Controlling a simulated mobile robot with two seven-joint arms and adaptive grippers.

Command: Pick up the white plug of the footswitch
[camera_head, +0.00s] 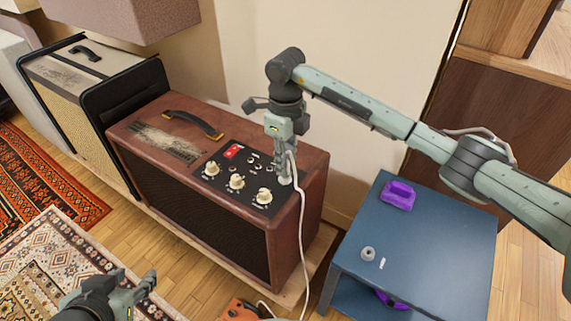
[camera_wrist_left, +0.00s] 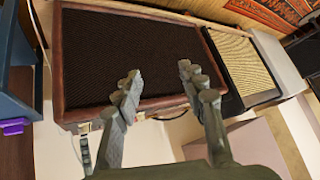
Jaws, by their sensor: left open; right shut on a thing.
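My right gripper (camera_head: 284,168) points down over the right end of the brown amp's control panel and is shut on the white plug (camera_head: 285,181). The plug is at or just above the panel; I cannot tell whether it sits in a jack. Its white cable (camera_head: 301,235) hangs down the amp's right side to the floor. An orange object, perhaps the footswitch (camera_head: 240,311), shows at the bottom edge, partly cut off. My left gripper (camera_head: 136,284) is open and empty at the lower left, in front of the amp; its spread fingers also show in the left wrist view (camera_wrist_left: 160,78).
The brown amp (camera_head: 192,207) has cream knobs, a red switch and a top handle. A second amp (camera_head: 85,110) stands to its left. A blue table (camera_head: 425,245) at the right bears a purple object (camera_head: 398,195) and a small grey ring (camera_head: 368,253). Rugs (camera_head: 48,235) cover the left floor.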

